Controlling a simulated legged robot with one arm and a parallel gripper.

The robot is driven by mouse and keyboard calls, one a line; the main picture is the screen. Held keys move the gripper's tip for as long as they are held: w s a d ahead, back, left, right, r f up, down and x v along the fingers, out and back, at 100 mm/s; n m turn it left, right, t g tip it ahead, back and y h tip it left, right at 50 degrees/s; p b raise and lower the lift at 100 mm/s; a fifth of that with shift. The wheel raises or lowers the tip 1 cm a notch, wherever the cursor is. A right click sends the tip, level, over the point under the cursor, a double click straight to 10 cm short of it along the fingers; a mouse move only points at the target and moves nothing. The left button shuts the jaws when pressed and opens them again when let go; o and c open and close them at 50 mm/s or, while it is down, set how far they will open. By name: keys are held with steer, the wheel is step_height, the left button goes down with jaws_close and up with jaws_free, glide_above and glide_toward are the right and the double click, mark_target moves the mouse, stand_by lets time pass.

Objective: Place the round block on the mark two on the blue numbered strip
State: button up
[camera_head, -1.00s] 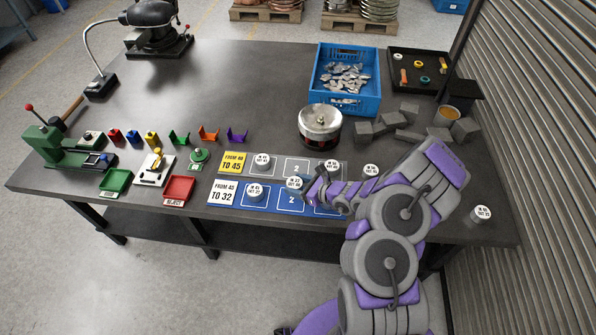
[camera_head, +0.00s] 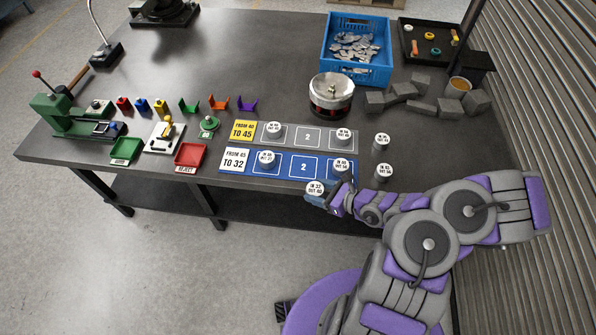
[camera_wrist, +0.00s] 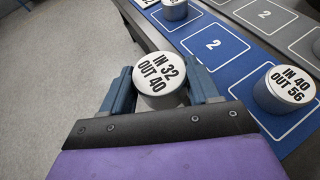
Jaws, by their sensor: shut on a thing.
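My gripper (camera_head: 318,194) is shut on a round block (camera_wrist: 160,78) labelled IN 32 OUT 40. In the head view the block (camera_head: 315,187) appears at the table's front edge, in front of the blue numbered strip (camera_head: 322,177). Mark two (camera_head: 303,167) on that strip is bare; it also shows in the wrist view (camera_wrist: 213,43), ahead and right of the held block. A block (camera_head: 266,159) sits on the strip's first square. Another block (camera_head: 341,169), labelled IN 40 OUT 56 in the wrist view (camera_wrist: 284,92), sits on the third square.
A grey strip (camera_head: 290,143) with blocks on its first and third squares lies just behind. Two loose blocks (camera_head: 382,141) (camera_head: 384,172) stand to the right. A red tray (camera_head: 190,155) is left of the strips. A metal pot (camera_head: 332,95) stands behind them.

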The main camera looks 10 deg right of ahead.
steer(key=shift+s+r, duration=0.15)
steer(key=shift+s, duration=0.35)
steer(key=shift+s+d+r, duration=0.1)
steer(key=shift+s+d, duration=0.1)
steer(key=shift+s, duration=0.15)
steer(key=shift+w+d, duration=0.1)
steer(key=shift+w, duration=0.15)
steer(key=b, duration=0.3)
glide_above(306, 168)
steer(key=s, duration=0.2)
steer(key=shift+f, duration=0.75)
steer(key=shift+w, duration=0.85)
steer(key=shift+w+d+f+b, duration=0.1)
steer(key=shift+f+b, duration=0.3)
step_height(306, 168, down, 3)
steer(key=shift+r+b, duration=0.1)
steer(key=shift+b, duration=0.3)
